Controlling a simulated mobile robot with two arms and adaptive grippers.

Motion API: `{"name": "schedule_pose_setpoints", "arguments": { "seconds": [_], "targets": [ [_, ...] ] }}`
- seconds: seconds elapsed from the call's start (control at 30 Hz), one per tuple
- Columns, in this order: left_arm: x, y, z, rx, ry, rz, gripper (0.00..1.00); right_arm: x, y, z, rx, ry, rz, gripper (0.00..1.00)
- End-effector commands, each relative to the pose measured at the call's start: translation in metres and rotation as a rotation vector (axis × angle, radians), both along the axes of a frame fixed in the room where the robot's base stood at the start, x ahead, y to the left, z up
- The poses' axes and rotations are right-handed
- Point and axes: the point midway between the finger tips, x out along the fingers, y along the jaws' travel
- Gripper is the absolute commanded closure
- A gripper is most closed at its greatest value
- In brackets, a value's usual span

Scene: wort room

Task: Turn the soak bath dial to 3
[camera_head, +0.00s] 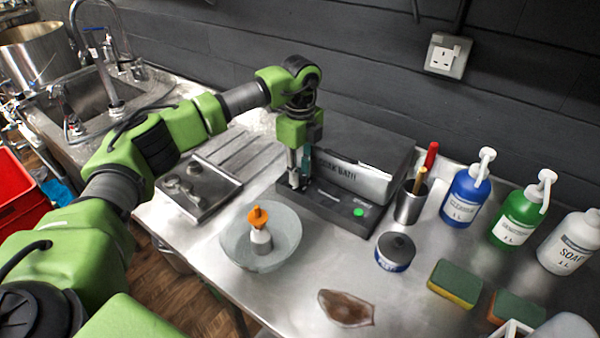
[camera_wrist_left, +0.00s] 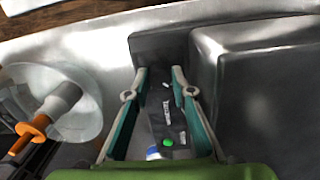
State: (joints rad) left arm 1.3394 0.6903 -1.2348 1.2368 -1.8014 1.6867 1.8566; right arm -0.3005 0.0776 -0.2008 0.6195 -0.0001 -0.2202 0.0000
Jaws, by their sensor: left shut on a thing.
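The soak bath (camera_head: 357,182) is a dark box with a pale label strip, standing against the wall at the back of the steel counter. A low control panel (camera_head: 345,219) with a lit green light (camera_head: 358,212) runs along its front. My left gripper (camera_head: 298,180) points down at the panel's left end, shut on the dial. In the left wrist view, its two fingers (camera_wrist_left: 161,74) stand over the dark panel (camera_wrist_left: 160,45), with white markings and the green light (camera_wrist_left: 168,142) between them. The dial is dark and mostly hidden, so I cannot read its setting. My right gripper is not in view.
A clear bowl (camera_head: 285,237) with an orange-topped bottle (camera_head: 260,232) stands in front of the bath. A dark-lidded jar (camera_head: 395,251), a tool cup (camera_head: 410,205) and pump bottles are to the right. The sink is at the left.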

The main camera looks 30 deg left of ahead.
Motion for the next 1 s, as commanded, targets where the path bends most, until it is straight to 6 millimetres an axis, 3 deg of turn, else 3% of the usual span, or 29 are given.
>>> {"name": "schedule_pose_setpoints", "arguments": {
  "seconds": [1.0],
  "targets": [
    [0.001, 0.0, 0.001, 0.0, -0.003, -0.964, 0.99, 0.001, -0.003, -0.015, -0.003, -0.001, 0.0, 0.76]
  ]
}}
